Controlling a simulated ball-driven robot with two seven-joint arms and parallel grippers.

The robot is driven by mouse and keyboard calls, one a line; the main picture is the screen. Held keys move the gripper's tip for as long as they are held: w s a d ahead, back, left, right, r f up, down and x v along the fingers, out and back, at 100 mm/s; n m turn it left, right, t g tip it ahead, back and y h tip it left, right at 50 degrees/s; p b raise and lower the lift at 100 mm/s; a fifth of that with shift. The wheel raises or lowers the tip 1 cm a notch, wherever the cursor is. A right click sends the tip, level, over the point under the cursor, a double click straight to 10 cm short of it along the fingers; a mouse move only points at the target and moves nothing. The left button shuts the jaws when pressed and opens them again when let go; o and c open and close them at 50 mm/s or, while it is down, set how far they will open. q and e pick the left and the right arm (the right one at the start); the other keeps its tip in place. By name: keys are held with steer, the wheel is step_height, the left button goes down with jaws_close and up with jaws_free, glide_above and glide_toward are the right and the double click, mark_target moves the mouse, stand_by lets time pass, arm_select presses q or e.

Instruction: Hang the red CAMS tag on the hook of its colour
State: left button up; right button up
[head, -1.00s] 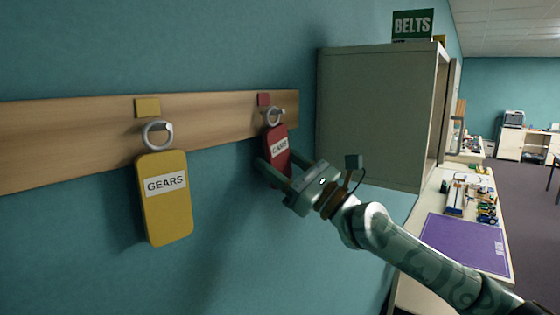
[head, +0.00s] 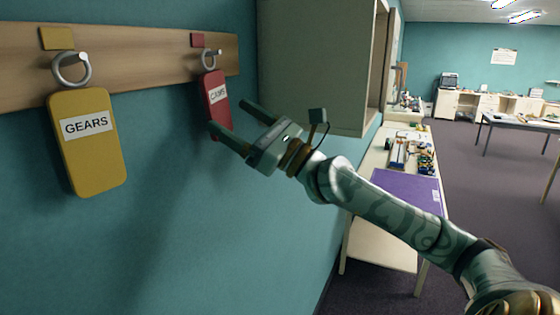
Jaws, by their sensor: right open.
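The red CAMS tag (head: 217,92) hangs by its ring (head: 210,57) at the hook below the red square marker (head: 198,40) on the wooden rail (head: 130,55). My right gripper (head: 228,118) is open, just below and to the right of the tag. One finger overlaps the tag's lower edge in the picture; I cannot tell whether it touches. The other finger is clear of the tag on the right. My left gripper is not in view.
A yellow GEARS tag (head: 92,165) hangs on the left hook below a yellow marker (head: 57,38). A grey wall cabinet (head: 315,65) stands out right of the rail. Below it is a table with a purple mat (head: 405,194). Open floor lies to the right.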

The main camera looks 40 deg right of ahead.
steer(key=b+v, duration=0.5)
steer(key=v, duration=0.7)
steer(key=shift+f, duration=0.1)
